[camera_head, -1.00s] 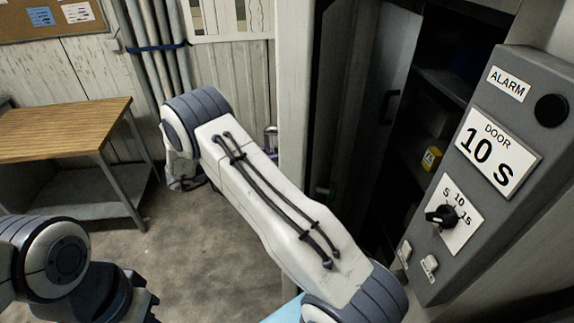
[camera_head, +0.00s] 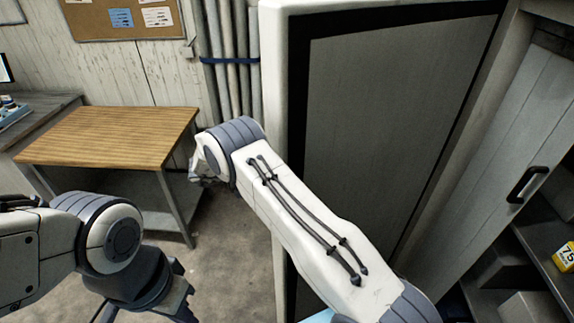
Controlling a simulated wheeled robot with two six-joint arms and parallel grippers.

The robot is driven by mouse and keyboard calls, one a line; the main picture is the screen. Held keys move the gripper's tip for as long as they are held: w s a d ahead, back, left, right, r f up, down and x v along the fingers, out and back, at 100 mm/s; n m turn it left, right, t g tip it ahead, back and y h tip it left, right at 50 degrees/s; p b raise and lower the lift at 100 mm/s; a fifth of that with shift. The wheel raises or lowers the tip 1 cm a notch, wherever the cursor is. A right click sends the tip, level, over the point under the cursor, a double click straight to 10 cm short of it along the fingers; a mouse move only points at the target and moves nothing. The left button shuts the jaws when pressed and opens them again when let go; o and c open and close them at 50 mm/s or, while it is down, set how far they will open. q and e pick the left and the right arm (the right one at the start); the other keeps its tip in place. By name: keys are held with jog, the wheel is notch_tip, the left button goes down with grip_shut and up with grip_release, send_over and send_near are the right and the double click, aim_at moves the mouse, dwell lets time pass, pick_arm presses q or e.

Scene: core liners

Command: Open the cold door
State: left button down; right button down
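The cold door is a thick white slab (camera_head: 275,80) with a black border band and a grey panel (camera_head: 385,105), in the middle of the head view. It stands open at an angle, with its banded face towards me. My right arm crosses in front of the door's lower part. Its far end, around the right gripper (camera_head: 203,170), reaches past the door's left edge and is mostly hidden behind the arm. I cannot tell whether it touches the door. My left gripper (camera_head: 150,300) is low at the left, apart from the door; its fingers are cut off by the lower edge.
A pale inner door with a black handle (camera_head: 525,185) and dark shelves (camera_head: 515,270) with a yellow tag (camera_head: 566,258) are at the right. A wood-topped table (camera_head: 115,135) stands at the left. Bare floor (camera_head: 235,240) lies between table and door.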

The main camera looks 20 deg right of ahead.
pick_arm(q)
jog(key=shift+w+d+r, duration=0.1)
jog(key=shift+w+d, duration=0.05)
jog(key=shift+w, duration=0.2)
pick_arm(e)
jog(key=shift+w+d, duration=0.35)
jog(key=c, duration=0.9)
grip_release()
jog(key=o, duration=0.3)
pick_arm(q)
jog(key=shift+s+d, duration=0.1)
jog(key=shift+d, duration=0.05)
pick_arm(e)
jog(key=shift+a, duration=0.15)
